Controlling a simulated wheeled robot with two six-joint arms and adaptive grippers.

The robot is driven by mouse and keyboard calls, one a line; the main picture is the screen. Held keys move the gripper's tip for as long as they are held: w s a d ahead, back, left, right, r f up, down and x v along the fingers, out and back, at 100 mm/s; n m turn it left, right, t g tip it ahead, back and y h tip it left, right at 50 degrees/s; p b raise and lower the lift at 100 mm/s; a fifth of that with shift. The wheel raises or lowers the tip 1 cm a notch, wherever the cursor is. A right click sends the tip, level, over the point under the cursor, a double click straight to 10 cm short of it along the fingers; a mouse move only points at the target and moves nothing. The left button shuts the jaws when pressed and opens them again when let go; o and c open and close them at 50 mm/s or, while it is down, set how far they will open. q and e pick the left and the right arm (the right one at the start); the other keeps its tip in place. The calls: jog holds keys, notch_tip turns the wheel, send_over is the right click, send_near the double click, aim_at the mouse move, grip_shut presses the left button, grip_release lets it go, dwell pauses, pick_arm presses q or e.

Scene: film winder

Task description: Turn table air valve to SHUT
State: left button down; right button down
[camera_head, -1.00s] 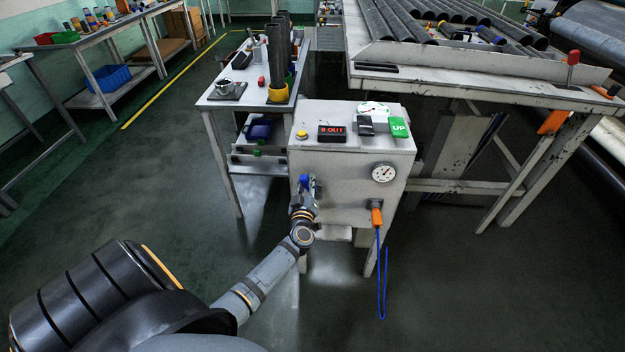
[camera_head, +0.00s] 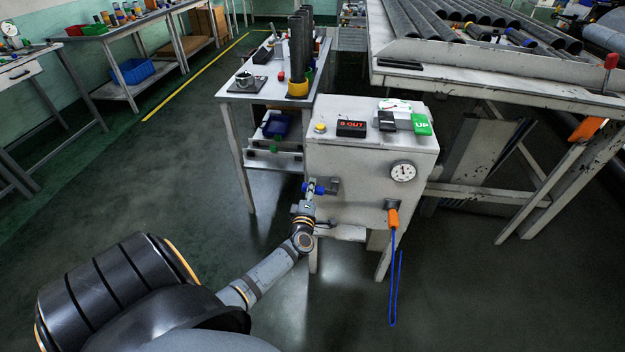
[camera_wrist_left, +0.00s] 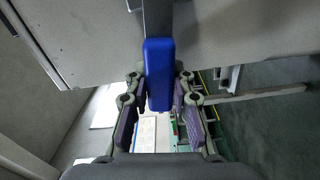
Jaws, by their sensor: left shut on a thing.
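The air valve's blue handle (camera_head: 319,189) is on the front of the grey cabinet (camera_head: 358,160), low on its left side. It appears to lie roughly sideways, and a dark valve body (camera_head: 333,186) shows just right of it. My left gripper (camera_head: 309,198) is at the handle and partly covers it. I see no readable SHUT mark. My right gripper is out of view.
A round gauge (camera_head: 403,172) and an orange connector (camera_head: 393,218) with a hanging blue hose (camera_head: 393,290) are on the cabinet front, right of the valve. A red display (camera_head: 351,129) and a green UP block (camera_head: 422,125) are on top. Floor in front is clear.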

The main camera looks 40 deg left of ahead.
pick_arm(q)
jog(key=shift+f+n+b, duration=0.5)
jog(key=shift+f+n, duration=0.2)
jog(key=shift+n, duration=0.2)
jog(key=c, duration=1.1)
grip_release()
jog(key=shift+s, duration=0.1)
jog(key=v, duration=1.2)
jog(key=shift+a, duration=0.1)
